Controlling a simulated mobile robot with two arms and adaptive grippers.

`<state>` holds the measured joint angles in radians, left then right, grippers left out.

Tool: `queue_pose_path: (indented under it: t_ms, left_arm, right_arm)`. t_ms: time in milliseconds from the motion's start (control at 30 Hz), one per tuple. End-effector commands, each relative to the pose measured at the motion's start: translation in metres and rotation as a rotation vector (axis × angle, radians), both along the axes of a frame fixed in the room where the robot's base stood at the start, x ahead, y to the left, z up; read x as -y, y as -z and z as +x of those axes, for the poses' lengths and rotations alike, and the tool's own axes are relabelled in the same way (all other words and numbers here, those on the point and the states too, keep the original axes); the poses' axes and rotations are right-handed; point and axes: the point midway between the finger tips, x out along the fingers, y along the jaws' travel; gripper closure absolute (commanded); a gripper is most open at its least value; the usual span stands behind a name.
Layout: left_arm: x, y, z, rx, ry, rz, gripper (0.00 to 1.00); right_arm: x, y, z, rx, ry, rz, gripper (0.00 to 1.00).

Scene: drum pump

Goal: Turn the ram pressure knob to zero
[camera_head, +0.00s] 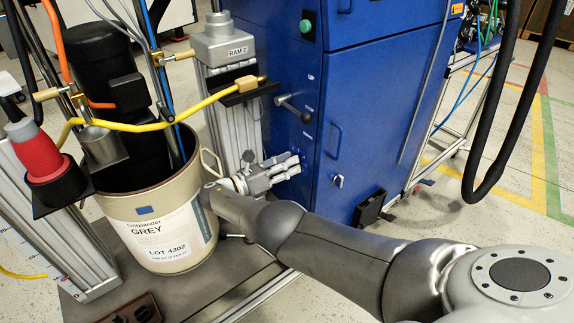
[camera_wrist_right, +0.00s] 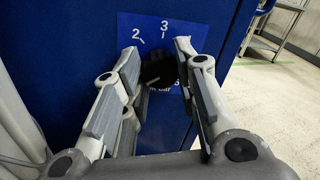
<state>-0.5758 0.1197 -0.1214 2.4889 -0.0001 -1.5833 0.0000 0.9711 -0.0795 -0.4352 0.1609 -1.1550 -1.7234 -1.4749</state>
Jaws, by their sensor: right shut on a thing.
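The ram pressure knob (camera_wrist_right: 158,72) is a black round knob on a blue dial plate (camera_wrist_right: 188,24) in the right wrist view. White marks 2 and 3 show above it, and part of the word bar shows below. Where its pointer stands is too dark to tell. My right gripper (camera_wrist_right: 158,62) is shut on the knob, one finger on each side. In the head view my right gripper (camera_head: 291,166) reaches the front of the blue cabinet (camera_head: 345,95), and its fingers hide the knob. My left gripper is not in view.
A thick black hose (camera_head: 488,150) hangs at the right.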

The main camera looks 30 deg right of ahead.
Motion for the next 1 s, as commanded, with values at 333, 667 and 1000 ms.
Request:
queue_pose_path:
  t_ms: [333,667,1000]
  left_arm:
    - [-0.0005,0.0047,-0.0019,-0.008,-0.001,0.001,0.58]
    - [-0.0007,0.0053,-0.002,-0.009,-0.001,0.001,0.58]
    - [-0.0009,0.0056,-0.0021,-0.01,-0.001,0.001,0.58]
  right_arm:
    - [0.0003,0.0004,0.0002,-0.114,-0.002,-0.009,0.96]
    - [0.0002,0.0011,-0.0004,-0.13,-0.001,-0.009,0.96]
    - [0.0,0.0014,-0.0007,-0.129,0.001,-0.008,0.49]
